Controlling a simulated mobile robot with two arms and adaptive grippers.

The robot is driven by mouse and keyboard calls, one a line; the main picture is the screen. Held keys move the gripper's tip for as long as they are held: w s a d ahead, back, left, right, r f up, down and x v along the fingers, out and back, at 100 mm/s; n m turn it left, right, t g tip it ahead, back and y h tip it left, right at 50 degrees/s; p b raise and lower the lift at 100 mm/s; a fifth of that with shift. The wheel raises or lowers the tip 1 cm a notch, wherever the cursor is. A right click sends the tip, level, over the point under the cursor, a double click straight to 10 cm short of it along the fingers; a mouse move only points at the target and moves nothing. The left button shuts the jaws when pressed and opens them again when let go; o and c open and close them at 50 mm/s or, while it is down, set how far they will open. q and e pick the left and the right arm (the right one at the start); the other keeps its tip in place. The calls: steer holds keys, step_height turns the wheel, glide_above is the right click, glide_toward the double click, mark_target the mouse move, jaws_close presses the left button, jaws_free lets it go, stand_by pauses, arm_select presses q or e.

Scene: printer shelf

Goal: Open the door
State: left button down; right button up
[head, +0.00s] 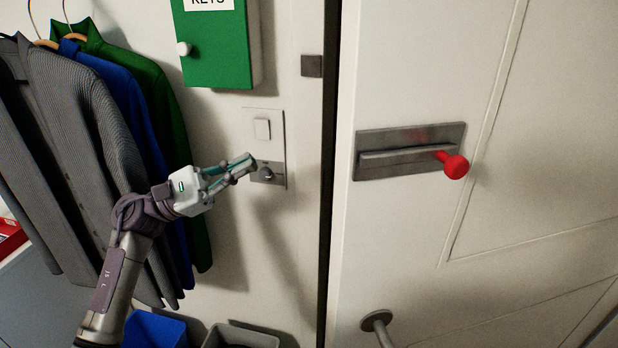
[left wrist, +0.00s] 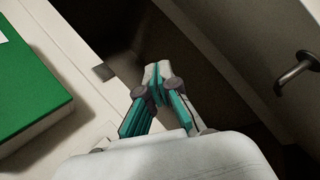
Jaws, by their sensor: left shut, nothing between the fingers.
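The white door (head: 400,240) fills the right of the head view, with a dark vertical gap along its left edge. It bears a metal plate with a red knob (head: 454,166) and, lower down, a grey metal handle (head: 377,322). My left gripper (head: 250,162) is shut and empty, its tips in front of the wall switch panel (head: 278,144), left of the gap; I cannot tell if they touch. In the left wrist view its closed fingertips (left wrist: 157,72) show against the dark gap, with the handle (left wrist: 296,72) apart at right. My right gripper is out of view.
A green key box (head: 213,45) hangs above the gripper; its side shows in the left wrist view (left wrist: 25,85). Jackets (head: 70,150) hang at left. A blue bin (head: 153,330) and a grey bin (head: 240,337) stand below. The space before the door is clear.

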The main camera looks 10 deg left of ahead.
arm_select(q)
steer(key=s+d+r+m+g+y, duration=0.3)
steer(key=s+r+m+g, duration=0.25)
steer(key=s+m, duration=0.55)
steer(key=d+m+p, duration=0.2)
steer(key=d+p, duration=0.5)
steer(key=d, duration=0.5)
steer(key=shift+m, duration=0.4)
steer(key=shift+w+r, duration=0.1)
